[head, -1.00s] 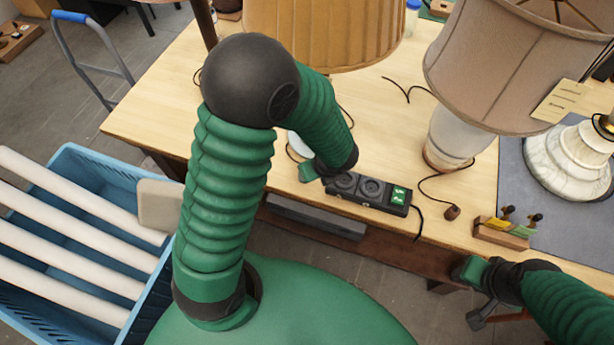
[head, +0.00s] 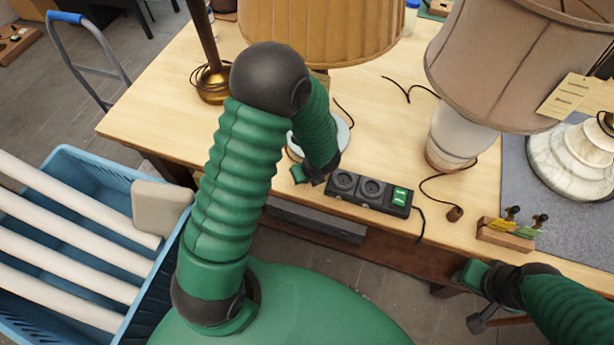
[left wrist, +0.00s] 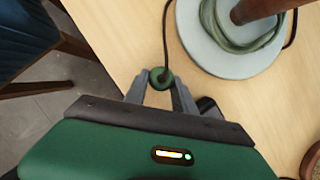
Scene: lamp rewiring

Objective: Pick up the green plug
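The green plug (left wrist: 161,78) is a small round piece in the left wrist view, near the table edge. Its dark cord runs up from it past a pale round lamp base (left wrist: 215,63). My left gripper (left wrist: 160,84) has a fingertip against each side of the plug, with no clear gap, so it looks shut on it. In the head view my left gripper (head: 308,178) is at the table's front edge, left of the power strip; the plug cannot be made out there. My right gripper (head: 476,312) is low at the right, its fingers too small to judge.
The black power strip (head: 370,193) lies along the front edge. A pleated lampshade (head: 320,30) and a beige-shaded lamp (head: 500,65) stand behind. A brown plug (head: 455,213) and a wooden block (head: 505,235) lie to the right. A blue crate (head: 75,165) stands left.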

